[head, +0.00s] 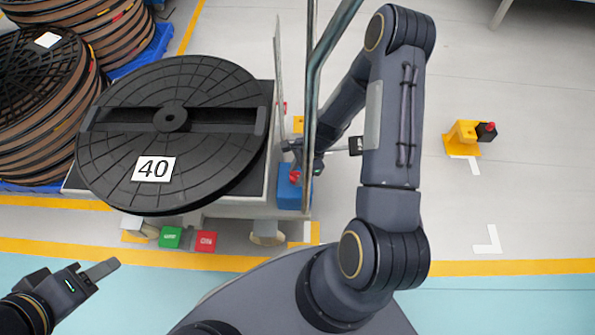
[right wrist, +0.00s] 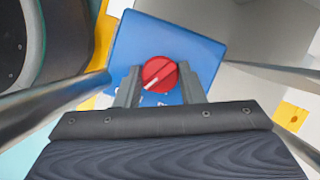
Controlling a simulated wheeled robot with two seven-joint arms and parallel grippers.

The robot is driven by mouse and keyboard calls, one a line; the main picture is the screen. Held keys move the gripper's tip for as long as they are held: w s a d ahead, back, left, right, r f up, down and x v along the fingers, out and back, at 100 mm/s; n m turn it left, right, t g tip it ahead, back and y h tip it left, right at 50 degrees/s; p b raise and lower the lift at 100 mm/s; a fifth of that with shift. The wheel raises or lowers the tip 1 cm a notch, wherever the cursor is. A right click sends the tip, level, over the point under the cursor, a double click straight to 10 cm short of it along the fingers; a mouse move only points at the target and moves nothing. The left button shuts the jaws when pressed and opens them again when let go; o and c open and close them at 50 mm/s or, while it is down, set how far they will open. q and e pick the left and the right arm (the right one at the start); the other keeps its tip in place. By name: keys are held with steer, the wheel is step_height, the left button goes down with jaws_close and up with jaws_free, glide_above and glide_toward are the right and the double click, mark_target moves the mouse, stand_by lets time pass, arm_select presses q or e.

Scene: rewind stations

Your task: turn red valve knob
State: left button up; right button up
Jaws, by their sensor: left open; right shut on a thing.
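The red valve knob (right wrist: 160,75) is round with a white pointer line and sits on a blue box (right wrist: 205,60). In the right wrist view the line points down and to the left. My right gripper (right wrist: 160,84) has one finger on each side of the knob and is shut on it. In the head view the knob (head: 294,177) shows small on the blue box (head: 290,197), beside my right gripper (head: 300,165). My left gripper (head: 102,270) is open and empty at the lower left, away from the box.
A large black reel (head: 215,90) labelled 40 lies on a stand left of the box. Metal rails (head: 313,90) rise close to my right arm. Green (head: 170,237) and red (head: 204,242) blocks are below the reel.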

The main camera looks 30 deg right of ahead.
stand_by(0.4)
steer(key=o, duration=1)
steer(key=p+v, duration=0.3)
steer(key=v, duration=0.4)
steer(key=shift+d+r, duration=0.15)
steer(key=shift+r, duration=0.25)
